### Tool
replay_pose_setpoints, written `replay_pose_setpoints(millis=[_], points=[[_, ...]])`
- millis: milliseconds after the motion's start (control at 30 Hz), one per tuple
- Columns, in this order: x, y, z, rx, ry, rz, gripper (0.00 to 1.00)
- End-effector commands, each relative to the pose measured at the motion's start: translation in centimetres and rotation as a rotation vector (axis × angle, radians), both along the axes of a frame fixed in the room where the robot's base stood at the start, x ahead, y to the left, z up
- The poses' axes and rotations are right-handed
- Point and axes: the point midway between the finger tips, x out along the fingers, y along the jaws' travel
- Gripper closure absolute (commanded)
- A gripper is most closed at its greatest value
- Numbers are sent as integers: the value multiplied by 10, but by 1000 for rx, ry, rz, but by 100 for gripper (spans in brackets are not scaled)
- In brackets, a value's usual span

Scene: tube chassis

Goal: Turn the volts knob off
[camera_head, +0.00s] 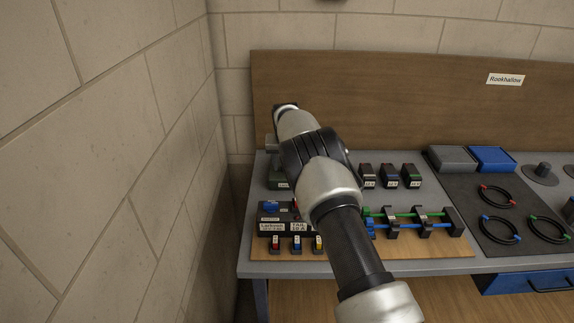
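A dark control unit (266,225) with a blue part on top, white labels and a small red part sits at the left end of a wooden board on the bench. My arm crosses in front of its right side. No volts knob can be made out; it may be behind my arm or too small to tell. My arm reaches up and left over the bench, and its far end hangs above the back left part. My gripper's fingers are hidden, so their opening and any contact do not show.
Red, blue and yellow-marked plugs (297,244) stand along the board's front. Green and blue rods on black holders (420,222) lie right of my arm. Several small dark blocks (390,176) stand behind. A block wall (110,170) is close on the left; a wooden backboard (420,100) stands behind.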

Motion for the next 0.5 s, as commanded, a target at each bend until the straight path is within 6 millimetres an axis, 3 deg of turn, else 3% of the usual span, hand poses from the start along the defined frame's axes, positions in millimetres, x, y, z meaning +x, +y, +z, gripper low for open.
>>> replay_pose_setpoints(millis=[267,500], points=[[-2,1,6,0,-1,1,47],[-18,2,47,2,-4,2,47]])
